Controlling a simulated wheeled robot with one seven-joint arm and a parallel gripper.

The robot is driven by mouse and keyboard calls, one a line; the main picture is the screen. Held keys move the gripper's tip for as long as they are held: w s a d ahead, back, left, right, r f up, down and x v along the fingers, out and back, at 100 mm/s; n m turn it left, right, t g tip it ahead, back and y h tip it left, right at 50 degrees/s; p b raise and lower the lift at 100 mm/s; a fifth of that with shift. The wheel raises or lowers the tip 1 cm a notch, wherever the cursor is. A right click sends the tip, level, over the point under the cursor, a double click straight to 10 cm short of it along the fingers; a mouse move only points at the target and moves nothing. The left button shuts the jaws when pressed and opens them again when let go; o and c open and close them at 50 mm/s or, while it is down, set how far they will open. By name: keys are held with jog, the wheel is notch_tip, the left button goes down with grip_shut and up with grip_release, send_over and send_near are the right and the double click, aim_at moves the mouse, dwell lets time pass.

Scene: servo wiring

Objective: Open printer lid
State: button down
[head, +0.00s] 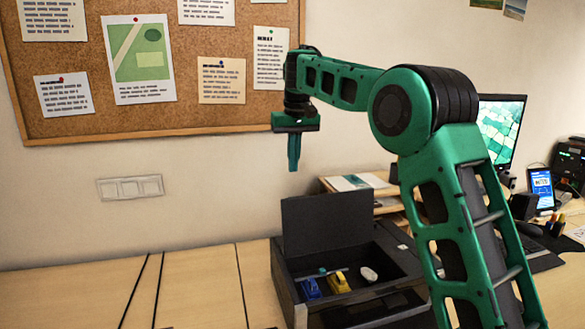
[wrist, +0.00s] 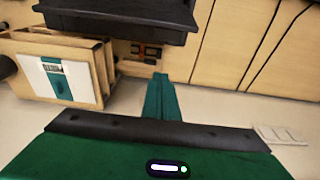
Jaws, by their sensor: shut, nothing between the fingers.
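The printer (head: 285,270) is a dark box on the desk in the head view. Its lid (head: 327,222) stands raised, roughly upright, at the back. The inside shows a blue block (head: 310,288), a yellow block (head: 339,282) and a white rounded piece (head: 369,274). My gripper (head: 294,165) points down above and slightly left of the lid, apart from it, with its green fingers together and empty. The fingers also show in the wrist view (wrist: 160,85). A dark slab at the top of the wrist view may be part of the printer; I cannot tell which part.
A wooden shelf (head: 387,206) with papers stands behind the printer to the right. A monitor (head: 500,128) and a phone (head: 541,187) are farther right. A corkboard (head: 225,120) hangs on the wall behind my gripper. The desk left of the printer is clear.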

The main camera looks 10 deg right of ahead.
notch_tip(320, 180, down, 8)
jog(key=w, duration=0.1)
jog(key=shift+s+d+r, duration=0.1)
jog(key=shift+s+r, duration=0.2)
jog(key=shift+s, duration=0.65)
jog(key=shift+s+r, duration=0.25)
jog(key=shift+s, duration=0.65)
